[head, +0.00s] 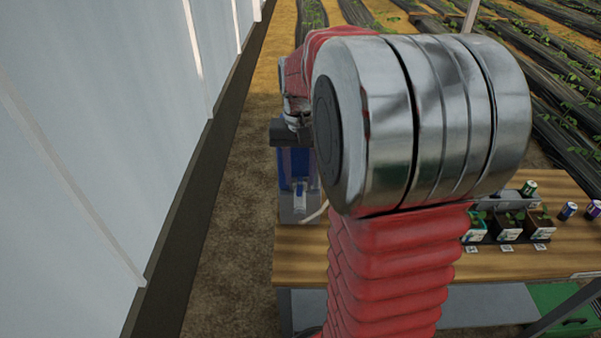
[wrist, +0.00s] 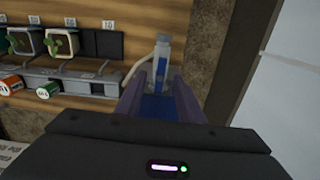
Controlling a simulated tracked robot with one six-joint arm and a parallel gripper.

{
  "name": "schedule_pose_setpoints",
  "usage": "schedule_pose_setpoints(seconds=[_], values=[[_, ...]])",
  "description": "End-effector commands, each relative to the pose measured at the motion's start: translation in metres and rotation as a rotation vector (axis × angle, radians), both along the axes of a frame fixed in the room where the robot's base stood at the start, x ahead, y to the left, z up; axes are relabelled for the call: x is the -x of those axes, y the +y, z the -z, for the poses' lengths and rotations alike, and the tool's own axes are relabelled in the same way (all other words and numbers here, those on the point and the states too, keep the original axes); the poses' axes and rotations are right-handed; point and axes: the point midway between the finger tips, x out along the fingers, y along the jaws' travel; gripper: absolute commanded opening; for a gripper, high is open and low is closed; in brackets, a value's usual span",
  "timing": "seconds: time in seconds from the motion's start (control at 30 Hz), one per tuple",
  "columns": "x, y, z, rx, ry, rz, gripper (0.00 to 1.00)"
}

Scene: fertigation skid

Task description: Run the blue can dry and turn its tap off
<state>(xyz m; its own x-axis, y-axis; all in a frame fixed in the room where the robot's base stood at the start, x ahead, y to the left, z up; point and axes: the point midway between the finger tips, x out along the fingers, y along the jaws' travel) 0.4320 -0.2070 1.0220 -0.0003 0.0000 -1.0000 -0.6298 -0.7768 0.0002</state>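My gripper (wrist: 158,92) points down over the left end of the bench, its two fingers apart. In the head view, my gripper (head: 297,150) is mostly hidden behind my wrist. A blue surface (wrist: 158,108), likely the blue can, shows between the fingers. I cannot tell whether the fingers touch it. Blue also shows below my gripper in the head view (head: 285,168). A clear upright tube with blue in it (wrist: 161,62) stands just beyond the fingertips, and also shows in the head view (head: 300,196). A pale hose runs beside it. I cannot make out the tap or its setting.
Potted plants (head: 507,226) stand in a row on the wooden bench (head: 380,262). Small cans (head: 567,211) are near them; an orange one (wrist: 11,85) and a green one (wrist: 47,90) show in the wrist view. A pale wall (head: 90,130) runs along the left, with bare ground between.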

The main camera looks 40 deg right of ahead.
Motion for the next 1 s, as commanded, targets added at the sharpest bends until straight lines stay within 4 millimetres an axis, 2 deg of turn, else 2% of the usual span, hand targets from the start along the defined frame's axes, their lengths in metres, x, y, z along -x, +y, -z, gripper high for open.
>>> schedule_pose_setpoints(seconds=[0.17,1.0], values=[[0.0,0.0,0.002,-0.001,0.001,-0.001,0.34],[0.0,0.0,0.044,-0.001,0.001,-0.002,0.34]])
